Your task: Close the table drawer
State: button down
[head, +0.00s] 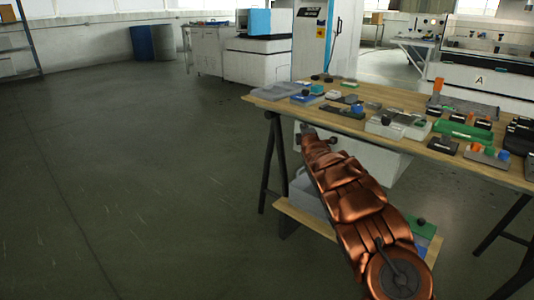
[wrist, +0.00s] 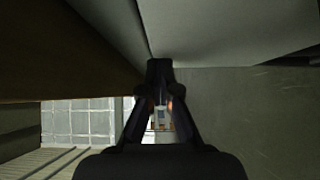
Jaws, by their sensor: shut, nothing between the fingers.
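The wooden work table (head: 262,95) stands at the right in the head view. A pale drawer box (head: 387,163) hangs under its top, partly hidden behind my copper-coloured arm. How far the drawer stands out, I cannot tell. My gripper (head: 304,129) is shut and empty, near the table's front edge by the pale box. In the wrist view, the closed fingertips (wrist: 159,64) are close to the lower edge of a pale grey panel (wrist: 230,28), which seems to be part of the drawer. Whether they touch it, I cannot tell. The fingers hide part of the panel's edge.
Several small tools and blocks lie on the table top. A lower shelf (head: 305,219) holds a grey container (head: 303,192). A dark trestle leg (head: 267,165) stands to the left. The floor (head: 130,190) left of the table is clear.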

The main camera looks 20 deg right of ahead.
jog(key=shift+d+r, duration=0.15)
jog(key=shift+d, duration=0.2)
jog(key=shift+s+d, duration=0.15)
jog(key=shift+d, duration=0.1)
jog(key=s+a, duration=0.8)
jog(key=s, duration=0.2)
jog(key=shift+s, duration=0.35)
dwell(0.6)
